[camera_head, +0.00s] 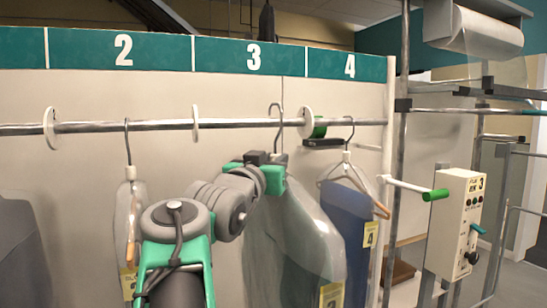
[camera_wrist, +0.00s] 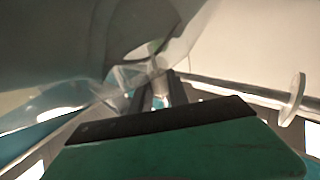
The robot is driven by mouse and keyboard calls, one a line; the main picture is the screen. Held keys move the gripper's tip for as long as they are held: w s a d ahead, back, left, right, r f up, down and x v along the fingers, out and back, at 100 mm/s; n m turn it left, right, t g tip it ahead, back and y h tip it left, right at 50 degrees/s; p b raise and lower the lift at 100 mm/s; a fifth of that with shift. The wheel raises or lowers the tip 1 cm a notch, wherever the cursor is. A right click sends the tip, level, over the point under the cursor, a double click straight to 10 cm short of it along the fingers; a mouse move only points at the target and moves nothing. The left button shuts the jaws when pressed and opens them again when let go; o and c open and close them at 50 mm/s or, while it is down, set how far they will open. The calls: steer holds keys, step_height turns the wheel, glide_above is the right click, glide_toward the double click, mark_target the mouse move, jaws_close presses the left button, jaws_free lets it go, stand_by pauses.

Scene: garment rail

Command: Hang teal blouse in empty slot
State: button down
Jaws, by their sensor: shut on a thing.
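The teal blouse (camera_head: 295,235) hangs in a clear cover below my gripper and looks grey-green. A yellow tag (camera_head: 332,295) at its bottom is cut off by the frame. My gripper (camera_head: 277,165) is shut on the neck of its hanger, just below the rail (camera_head: 235,124). The hanger hook (camera_head: 277,112) rises above the rail under the number 3; I cannot tell whether it rests on it. In the wrist view, my gripper's fingers (camera_wrist: 160,92) close at the hanger neck, with clear cover film (camera_wrist: 130,75) around them.
White divider discs (camera_head: 195,123) (camera_head: 306,123) bound the slot under 3. A blue garment (camera_head: 345,220) tagged 4 hangs to the right, close to the blouse. A covered garment (camera_head: 128,215) hangs under 2. A control box (camera_head: 460,225) with a green-tipped lever stands at right.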

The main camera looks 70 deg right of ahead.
steer(key=w+d+p, duration=0.6)
steer(key=p, duration=0.1)
steer(key=w+d+p, duration=0.3)
steer(key=shift+w+d+r, duration=0.2)
steer(key=shift+r, duration=0.1)
steer(key=shift+w+d+f+b, duration=0.1)
steer(key=shift+f+b, duration=0.25)
steer(key=shift+f, duration=0.2)
steer(key=shift+w+d+f+b, duration=0.1)
steer(key=shift+f+b, duration=0.25)
steer(key=shift+f, duration=0.2)
steer(key=shift+s+f+b, duration=0.1)
steer(key=shift+f+b, duration=0.3)
steer(key=shift+b, duration=0.1)
steer(key=shift+a, duration=0.1)
